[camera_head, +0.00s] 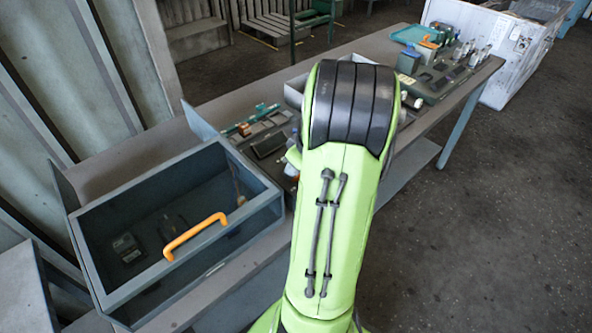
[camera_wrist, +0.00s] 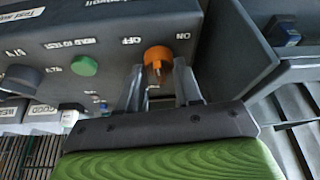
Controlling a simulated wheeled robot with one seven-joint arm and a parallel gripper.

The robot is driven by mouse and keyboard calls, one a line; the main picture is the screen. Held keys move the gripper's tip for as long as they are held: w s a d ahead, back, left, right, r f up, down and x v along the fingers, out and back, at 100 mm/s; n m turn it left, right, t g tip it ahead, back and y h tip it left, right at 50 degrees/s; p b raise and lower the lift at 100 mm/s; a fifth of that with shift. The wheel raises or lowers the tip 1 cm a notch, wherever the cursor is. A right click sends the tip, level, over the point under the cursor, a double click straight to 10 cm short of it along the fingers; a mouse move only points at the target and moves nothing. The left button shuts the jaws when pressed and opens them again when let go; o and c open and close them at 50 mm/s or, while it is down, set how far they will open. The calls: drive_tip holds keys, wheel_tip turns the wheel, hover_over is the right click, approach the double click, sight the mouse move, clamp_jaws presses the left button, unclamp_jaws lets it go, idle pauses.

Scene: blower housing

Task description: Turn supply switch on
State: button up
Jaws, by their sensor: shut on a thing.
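The supply switch, an orange knob (camera_wrist: 157,55) on a dark grey panel (camera_wrist: 120,25), shows in the wrist view between upside-down OFF and ON labels. OFF is on its left and ON on its right. My gripper (camera_wrist: 161,78) has one finger on each side of the knob and is shut on it. I cannot tell which label the knob points to. In the head view my green arm covers the gripper and the switch.
A green button (camera_wrist: 84,65) and a dark knob (camera_wrist: 21,78) sit left of the switch. In the head view, an open grey box (camera_head: 170,287) with an orange handle (camera_head: 195,237) stands left of my arm. Small parts and a teal tray (camera_head: 413,34) lie farther along the bench.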

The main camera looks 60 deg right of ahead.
drive_tip(key=m+h+b, duration=0.1)
drive_tip(key=m, duration=0.1)
drive_tip(key=m+h+b, duration=0.1)
drive_tip(key=m, duration=0.2)
drive_tip(key=shift+w+a+m+g, duration=0.2)
drive_tip(key=shift+m+g, duration=0.1)
drive_tip(key=shift+g, duration=0.1)
drive_tip(key=m+g+h, duration=0.1)
drive_tip(key=m, duration=0.3)
drive_tip(key=shift+m+b, duration=0.35)
drive_tip(key=shift+m, duration=0.05)
drive_tip(key=shift+h, duration=0.3)
drive_tip(key=shift+g, duration=0.3)
drive_tip(key=o, duration=1)
drive_tip(key=p+v, duration=0.3)
drive_tip(key=v, duration=1.2)
drive_tip(key=shift+s+a+r+p, duration=0.1)
drive_tip(key=shift+s+r+p, duration=0.1)
drive_tip(key=shift+r+p, duration=0.2)
